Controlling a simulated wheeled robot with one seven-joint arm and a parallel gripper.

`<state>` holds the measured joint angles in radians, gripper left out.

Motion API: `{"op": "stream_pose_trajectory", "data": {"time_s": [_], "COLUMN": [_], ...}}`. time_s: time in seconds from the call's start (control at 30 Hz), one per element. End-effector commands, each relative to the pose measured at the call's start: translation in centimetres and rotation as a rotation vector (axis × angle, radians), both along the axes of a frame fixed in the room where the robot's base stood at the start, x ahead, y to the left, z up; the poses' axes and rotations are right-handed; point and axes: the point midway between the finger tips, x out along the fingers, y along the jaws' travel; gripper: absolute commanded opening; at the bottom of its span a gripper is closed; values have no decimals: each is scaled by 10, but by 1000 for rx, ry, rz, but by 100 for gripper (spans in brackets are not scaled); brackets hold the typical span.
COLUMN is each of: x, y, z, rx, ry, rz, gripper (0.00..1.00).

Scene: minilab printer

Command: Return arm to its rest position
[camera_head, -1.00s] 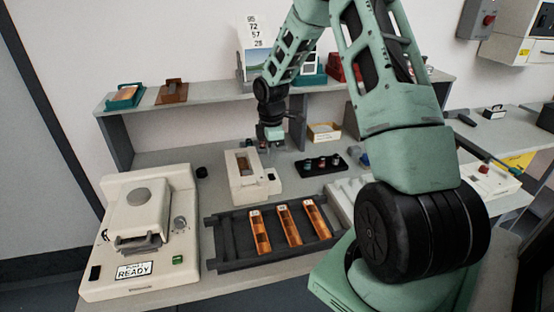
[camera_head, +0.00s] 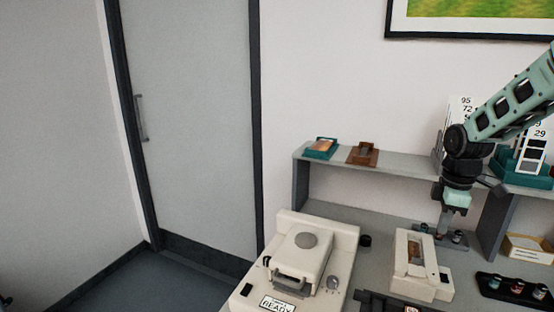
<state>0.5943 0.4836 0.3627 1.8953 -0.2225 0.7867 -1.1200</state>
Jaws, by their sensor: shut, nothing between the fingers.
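My arm comes in from the right edge of the head view, its green links bent over the workbench. My gripper (camera_head: 444,232) points down at the arm's end, shut and empty, in front of the shelf. It hangs over the back of the bench, behind the cream device with an orange strip (camera_head: 414,265). Small dark items show close to the fingertips; I cannot tell whether they touch. My base and upper arm are out of view.
A cream machine marked READY (camera_head: 303,262) stands at the bench's left. The shelf (camera_head: 335,163) carries a teal tray (camera_head: 321,148) and a brown holder (camera_head: 363,153). A black rack of small vials (camera_head: 515,289) lies at right. A grey door (camera_head: 190,120) and clear floor are at left.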

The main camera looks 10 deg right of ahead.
Motion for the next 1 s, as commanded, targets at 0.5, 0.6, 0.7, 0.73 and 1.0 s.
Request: {"op": "stream_pose_trajectory", "data": {"time_s": [0.5, 0.6, 0.7, 0.73, 1.0], "x": [-181, -226, -257, -264, -281], "y": [297, 314, 322, 323, 325], "z": [37, 37, 35, 35, 33], "rx": [42, 45, 47, 49, 49], "ry": [15, 19, 23, 24, 26], "rz": [-204, -254, -294, -304, -331], "gripper": [0, 0, 0, 0, 0]}}
